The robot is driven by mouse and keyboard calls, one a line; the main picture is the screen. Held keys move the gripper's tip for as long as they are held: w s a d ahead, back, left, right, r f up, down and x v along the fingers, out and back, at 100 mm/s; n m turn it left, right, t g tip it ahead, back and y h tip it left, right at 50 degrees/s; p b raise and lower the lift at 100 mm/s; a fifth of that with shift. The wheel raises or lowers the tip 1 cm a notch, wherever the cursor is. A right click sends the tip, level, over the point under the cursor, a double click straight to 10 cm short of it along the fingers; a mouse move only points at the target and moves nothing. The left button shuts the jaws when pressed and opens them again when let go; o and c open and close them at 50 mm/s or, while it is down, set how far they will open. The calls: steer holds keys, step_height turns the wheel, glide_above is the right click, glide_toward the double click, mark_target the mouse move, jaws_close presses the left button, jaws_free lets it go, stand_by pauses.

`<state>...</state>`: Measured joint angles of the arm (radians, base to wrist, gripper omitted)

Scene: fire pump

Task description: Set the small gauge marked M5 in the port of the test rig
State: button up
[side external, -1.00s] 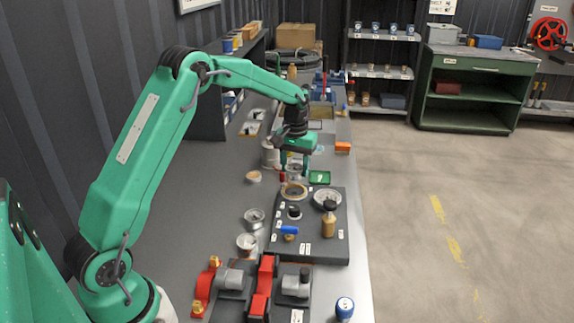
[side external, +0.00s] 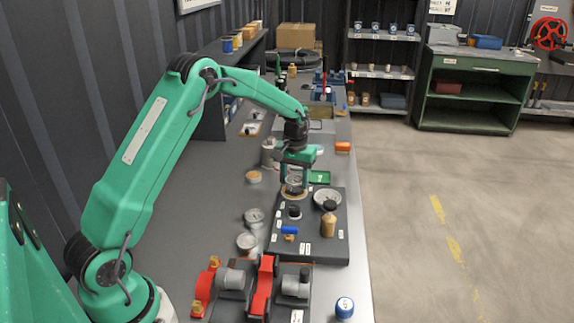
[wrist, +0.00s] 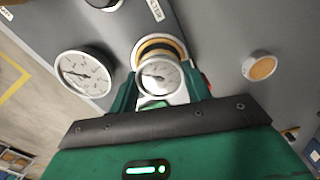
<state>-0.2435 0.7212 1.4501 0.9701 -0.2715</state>
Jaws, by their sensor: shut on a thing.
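My gripper (side external: 294,186) is shut on a small round gauge with a white dial (side external: 295,181). In the wrist view the gauge (wrist: 160,77) sits between the two green fingers, its dial facing the camera; any M5 mark is too small to read. The test rig (side external: 335,238) is a dark grey plate on the bench with fittings on it. The held gauge is at a brass-coloured ring port (side external: 294,194) on the rig, which also shows behind the gauge in the wrist view (wrist: 158,45). I cannot tell whether the gauge is seated or just above the ring.
A blue-handled valve (side external: 289,230) is in front. Two loose gauges (side external: 254,217) lie left of the rig. A red and grey pump (side external: 250,285) is nearer.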

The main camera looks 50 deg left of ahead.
mark_target(295, 180)
steer(key=shift+f, duration=0.5)
steer(key=o, duration=1.1)
steer(key=shift+c, duration=0.2)
steer(key=shift+r, duration=0.1)
step_height(295, 180, up, 13)
stand_by(0.4)
